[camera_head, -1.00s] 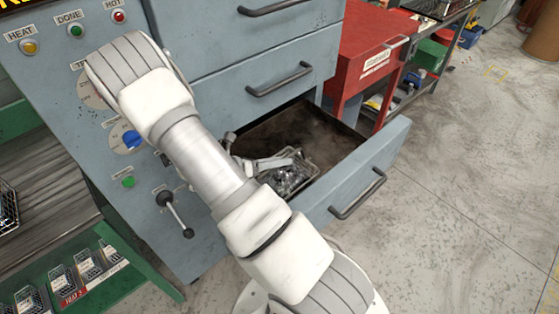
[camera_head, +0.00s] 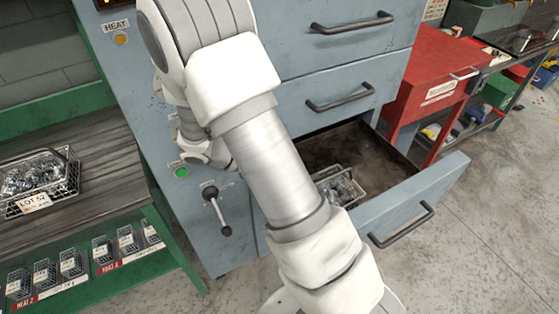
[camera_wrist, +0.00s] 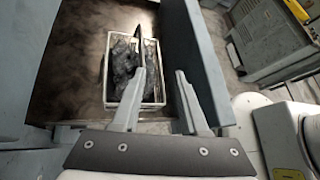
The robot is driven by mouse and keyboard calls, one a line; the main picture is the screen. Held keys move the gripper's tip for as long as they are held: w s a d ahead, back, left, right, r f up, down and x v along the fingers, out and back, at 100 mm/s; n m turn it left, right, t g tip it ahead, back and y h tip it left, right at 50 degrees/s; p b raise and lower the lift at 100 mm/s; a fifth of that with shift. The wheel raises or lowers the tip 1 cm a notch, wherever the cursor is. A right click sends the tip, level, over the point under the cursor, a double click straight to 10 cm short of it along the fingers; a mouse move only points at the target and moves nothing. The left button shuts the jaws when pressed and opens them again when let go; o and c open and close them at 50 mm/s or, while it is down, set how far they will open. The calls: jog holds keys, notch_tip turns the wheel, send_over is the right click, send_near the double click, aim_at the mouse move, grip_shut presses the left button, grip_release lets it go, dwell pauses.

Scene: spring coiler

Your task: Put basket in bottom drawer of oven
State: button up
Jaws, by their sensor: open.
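The wire basket (camera_head: 340,187) of dark metal parts rests inside the open bottom drawer (camera_head: 418,205) of the blue-grey oven (camera_head: 350,75). In the wrist view the basket (camera_wrist: 118,75) sits on the dark drawer floor, with its handle standing up. My gripper (camera_wrist: 160,72) is open, its two fingers apart and nothing between them. It is above the basket's near right part, and the left finger covers some of it in the picture. In the head view my arm hides the gripper and part of the basket.
Another wire basket (camera_head: 40,180) labelled LOT 52 stands on the bench at left, above a green shelf with small baskets. A lever (camera_head: 216,210) sticks out of the oven front. A red cabinet (camera_head: 440,85) stands right of the oven. Floor at right is clear.

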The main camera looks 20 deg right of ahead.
jog(key=s+a+r+m+t+y, duration=0.4)
jog(key=s+r+m+y, duration=0.1)
jog(key=r+m, duration=0.4)
jog(key=s+a+r+m+t+y, duration=0.4)
jog(key=s+a+r+m+y, duration=0.1)
jog(key=r+m, duration=0.4)
jog(key=shift+s+r+m+t+y, duration=0.35)
jog(key=shift+s+r+y, duration=0.35)
jog(key=shift+s+r, duration=0.55)
jog(key=shift+s+f, duration=0.1)
